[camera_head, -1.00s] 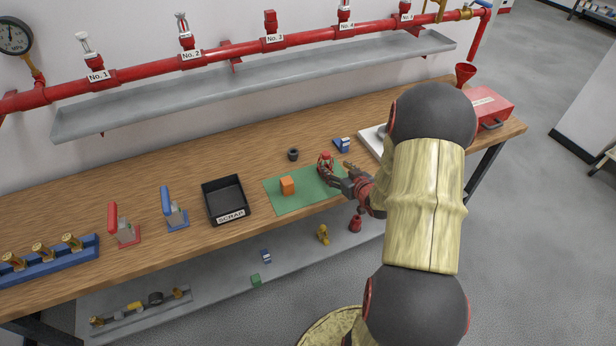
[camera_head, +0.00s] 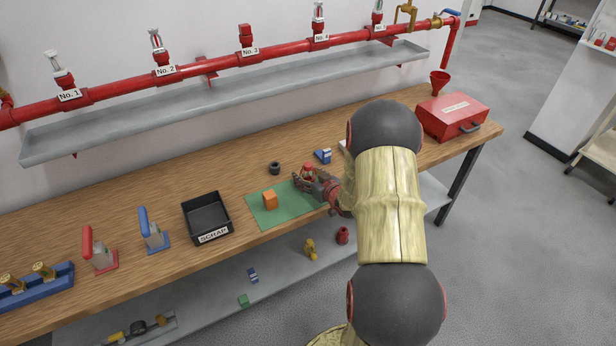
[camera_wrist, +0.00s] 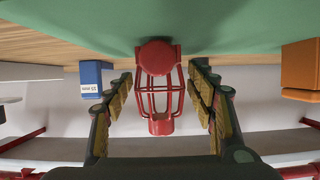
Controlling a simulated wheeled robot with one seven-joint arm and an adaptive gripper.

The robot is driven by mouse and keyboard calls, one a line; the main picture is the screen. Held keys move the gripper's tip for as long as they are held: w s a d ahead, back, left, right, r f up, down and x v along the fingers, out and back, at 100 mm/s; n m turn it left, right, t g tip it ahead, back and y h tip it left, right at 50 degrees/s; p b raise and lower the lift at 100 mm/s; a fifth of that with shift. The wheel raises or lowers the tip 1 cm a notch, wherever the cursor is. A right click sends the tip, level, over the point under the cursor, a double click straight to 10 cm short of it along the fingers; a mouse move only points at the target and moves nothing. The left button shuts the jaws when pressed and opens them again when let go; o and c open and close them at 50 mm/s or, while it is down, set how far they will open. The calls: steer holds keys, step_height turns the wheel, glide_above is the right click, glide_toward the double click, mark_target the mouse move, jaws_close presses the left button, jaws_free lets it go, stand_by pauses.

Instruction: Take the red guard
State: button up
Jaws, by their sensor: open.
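The red guard, a small cage with a solid round red cap, stands on the green mat (camera_head: 262,215) in the head view (camera_head: 308,169). In the wrist view the red guard (camera_wrist: 156,58) is in the middle, between the two padded fingers of my gripper (camera_wrist: 160,82). A gap shows between the cage and the finger on each side. My gripper (camera_head: 309,183) is open around the guard and partly hides its lower part in the head view.
An orange block (camera_head: 269,200) sits on the mat left of the guard. A blue-and-white box (camera_head: 323,156) and a dark ring (camera_head: 275,168) lie behind. The black scrap tray (camera_head: 206,218) stands to the left. The red pipe (camera_head: 210,65) and grey shelf (camera_head: 225,95) run behind the bench.

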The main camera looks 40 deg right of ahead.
steer(key=shift+c, duration=0.7)
jaws_close()
steer(key=shift+r, duration=0.1)
